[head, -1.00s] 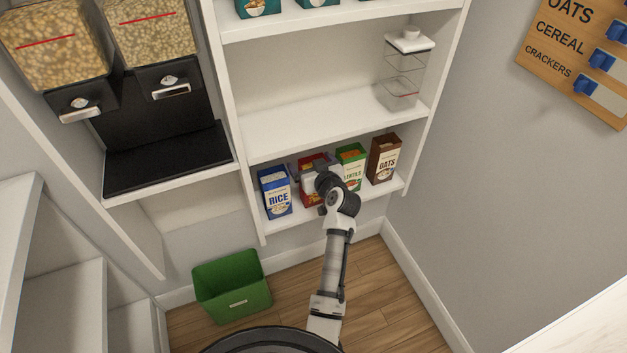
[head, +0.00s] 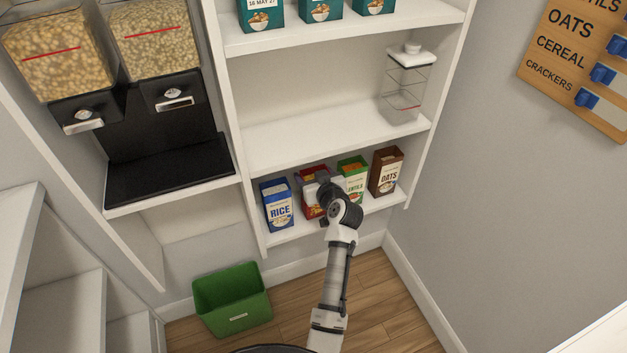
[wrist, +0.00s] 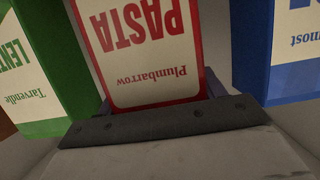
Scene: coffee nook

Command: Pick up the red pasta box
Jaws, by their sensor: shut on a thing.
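The red pasta box (head: 310,211) stands upright on the bottom shelf (head: 285,237), between the blue rice box and the green lentils box. In the wrist view the pasta box (wrist: 143,52) shows its label upside down, close in front of my gripper's dark edge. My gripper (head: 321,192) is in front of the box and shut on it. My gripper hides part of the box's front in the head view. Its fingers are mostly hidden, and I cannot tell whether the box is clear of the shelf.
The rice box (head: 279,207) is close on the left. The lentils box (head: 354,180) is close on the right, with a brown oats box (head: 386,172) beyond it. A clear canister (head: 408,85) stands on the shelf above. A green bin (head: 233,300) sits on the floor.

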